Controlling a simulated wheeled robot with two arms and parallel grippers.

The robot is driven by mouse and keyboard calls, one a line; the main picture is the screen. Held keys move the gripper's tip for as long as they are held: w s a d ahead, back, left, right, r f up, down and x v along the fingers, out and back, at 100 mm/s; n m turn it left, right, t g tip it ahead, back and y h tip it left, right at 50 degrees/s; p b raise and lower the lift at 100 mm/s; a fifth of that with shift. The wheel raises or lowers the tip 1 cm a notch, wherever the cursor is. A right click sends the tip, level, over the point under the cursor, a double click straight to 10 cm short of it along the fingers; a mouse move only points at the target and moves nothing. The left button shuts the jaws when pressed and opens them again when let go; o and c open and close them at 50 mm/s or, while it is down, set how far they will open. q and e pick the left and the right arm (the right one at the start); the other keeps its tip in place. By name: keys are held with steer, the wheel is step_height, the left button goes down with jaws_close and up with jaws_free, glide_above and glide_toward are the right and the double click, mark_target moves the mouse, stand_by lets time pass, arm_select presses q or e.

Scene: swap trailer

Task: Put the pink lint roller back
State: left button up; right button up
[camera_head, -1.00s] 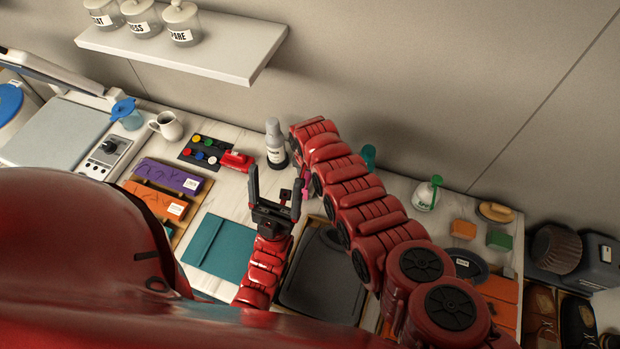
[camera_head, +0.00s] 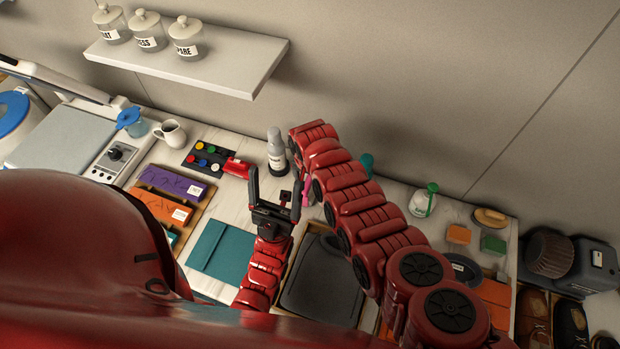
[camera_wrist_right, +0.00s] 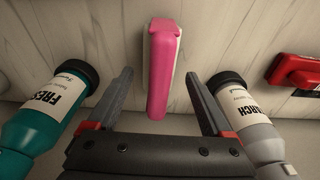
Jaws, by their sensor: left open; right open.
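The pink lint roller (camera_wrist_right: 163,65) is in the middle of the right wrist view, against a pale wood-grained surface. It appears in line between the fingers of my right gripper (camera_wrist_right: 160,74), which is open, with gaps on both sides. In the head view only a small pink part (camera_head: 306,193) shows beside my right arm, which hides the rest and the right gripper. My left gripper (camera_head: 275,186) is open and empty over the counter, left of that pink part.
A teal bottle (camera_wrist_right: 42,115) and a grey bottle (camera_wrist_right: 246,115) flank the right gripper closely. A red stapler-like tool (camera_head: 236,167), a teal folder (camera_head: 220,252) and a dark tray (camera_head: 322,278) lie around the left gripper. A shelf with jars (camera_head: 190,67) hangs above the counter (camera_head: 232,203).

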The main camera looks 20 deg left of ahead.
steer(key=shift+s+r+b, duration=0.15)
steer(key=shift+r+b, duration=0.15)
steer(key=shift+r, duration=0.4)
steer(key=r, duration=0.7)
steer(key=shift+s+r+p, duration=0.15)
steer(key=shift+s+p, duration=0.2)
steer(key=shift+p, duration=0.05)
